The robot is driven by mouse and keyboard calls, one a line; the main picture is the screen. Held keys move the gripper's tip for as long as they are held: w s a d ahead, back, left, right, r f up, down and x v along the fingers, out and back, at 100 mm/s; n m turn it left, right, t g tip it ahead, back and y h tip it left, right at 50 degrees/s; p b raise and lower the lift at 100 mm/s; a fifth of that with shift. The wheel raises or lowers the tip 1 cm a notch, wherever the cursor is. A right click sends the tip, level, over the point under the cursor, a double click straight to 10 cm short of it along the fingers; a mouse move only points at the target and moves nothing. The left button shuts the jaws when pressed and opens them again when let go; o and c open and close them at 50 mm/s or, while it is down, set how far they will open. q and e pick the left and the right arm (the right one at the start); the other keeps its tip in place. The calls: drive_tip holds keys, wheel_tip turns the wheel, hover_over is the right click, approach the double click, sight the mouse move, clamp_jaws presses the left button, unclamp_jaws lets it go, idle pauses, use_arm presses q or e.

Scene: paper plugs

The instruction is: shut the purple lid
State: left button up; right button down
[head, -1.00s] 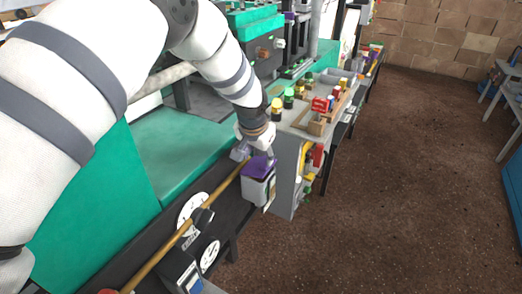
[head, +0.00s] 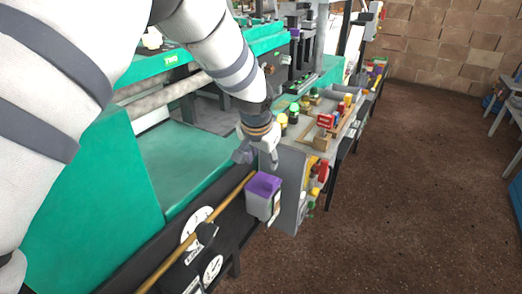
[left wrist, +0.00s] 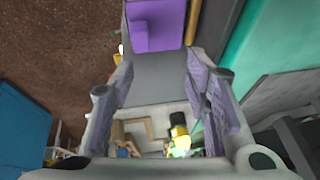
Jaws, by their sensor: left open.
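The purple lid (head: 264,184) lies flat over the top of a small pale grey box (head: 262,205) and looks closed; whether it is fully seated I cannot tell. The box hangs at the front side of the machine. My left gripper (head: 258,155) is just behind and above the lid, apart from it, with its fingers spread and empty. In the left wrist view the purple lid (left wrist: 160,25) is at the top, beyond the open fingers of my left gripper (left wrist: 160,84). My right gripper is not in view.
A long wooden rod (head: 200,222) runs along the dark rail beside the box. A grey cabinet top (head: 320,130) with yellow, green and red parts stands just beyond. The brown floor (head: 400,190) to the right is clear.

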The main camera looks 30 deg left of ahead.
use_arm(q)
drive_tip(key=v, duration=0.6)
drive_tip(key=shift+s+r, duration=0.25)
drive_tip(key=shift+r, duration=0.15)
